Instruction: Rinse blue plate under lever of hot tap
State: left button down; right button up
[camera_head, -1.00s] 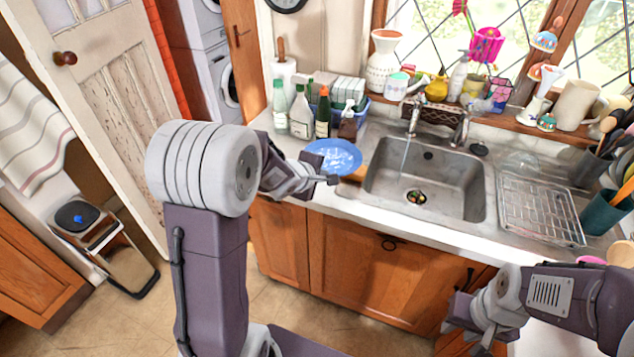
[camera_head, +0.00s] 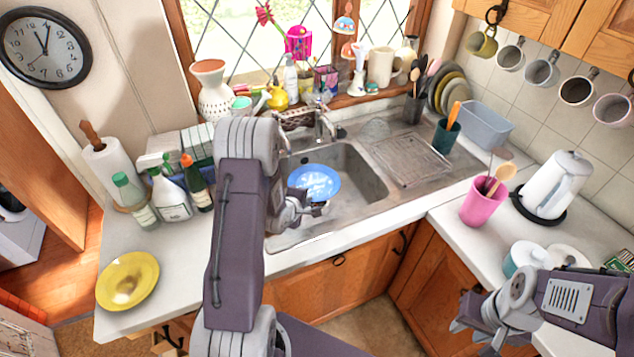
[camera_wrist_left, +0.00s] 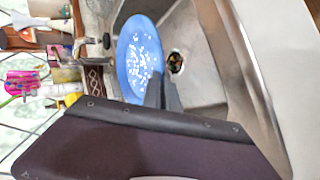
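The blue plate (camera_head: 315,182) is tilted over the sink (camera_head: 372,188), with white specks on its face. My left gripper (camera_head: 318,208) is shut on its near rim. The left wrist view also shows the plate (camera_wrist_left: 140,55), with the fingers (camera_wrist_left: 155,94) at its edge and the drain (camera_wrist_left: 176,62) beside it. One tap (camera_head: 322,122) shows behind the sink; my left arm mostly hides the area of the other tap. I cannot tell whether water touches the plate. My right gripper (camera_head: 474,325) is open and empty, low at the right by the counter.
A yellow plate (camera_head: 127,281) lies on the left counter, near several bottles (camera_head: 172,196). A pink cup with utensils (camera_head: 483,203) and a white kettle (camera_head: 556,186) stand on the right counter.

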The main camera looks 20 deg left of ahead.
aim_at(314, 183)
pick_arm(q)
jog(key=w+a+f, duration=0.3)
jog(key=w+a, duration=0.4)
jog(key=a, duration=0.5)
jog(key=shift+f+n, duration=0.3)
dwell(0.4)
jog(key=shift+w, duration=0.15)
jog(key=shift+w+d+p, duration=0.3)
jog(key=shift+w, duration=0.1)
dwell(0.3)
jog(key=s+d, duration=0.5)
jog(key=d, duration=0.1)
jog(key=shift+d, duration=0.15)
dwell(0.4)
